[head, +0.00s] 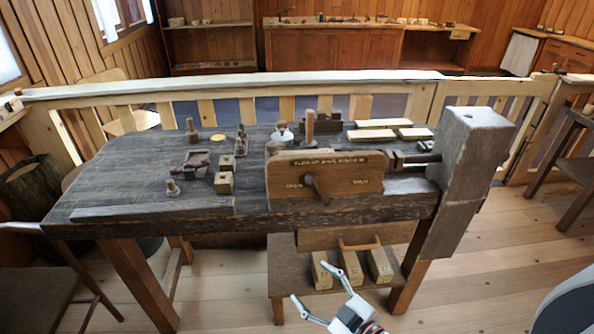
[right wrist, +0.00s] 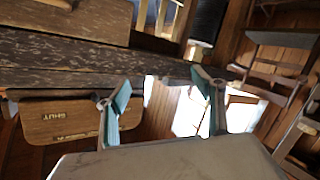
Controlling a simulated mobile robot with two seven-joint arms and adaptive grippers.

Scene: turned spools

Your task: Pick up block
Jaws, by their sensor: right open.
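A small wooden block (head: 224,183) with a dark mark on top stands on the left half of the dark workbench (head: 120,180). Another small block (head: 227,163) sits right behind it. Three longer pale blocks (head: 351,267) lie side by side on the low shelf under the bench; I cannot tell which block is meant. My right gripper (head: 313,282) is open and empty, low in front of the shelf. In the right wrist view its two teal-padded fingers (right wrist: 161,92) stand wide apart with nothing between them. My left gripper is not in view.
A lettered wooden board (head: 325,175) with a knob stands at the bench front; it shows in the right wrist view (right wrist: 65,120). A thick post (head: 470,150) rises at the right end. Pegs, a tray (head: 196,160) and flat slats (head: 372,134) lie on top. A chair (head: 35,270) stands left.

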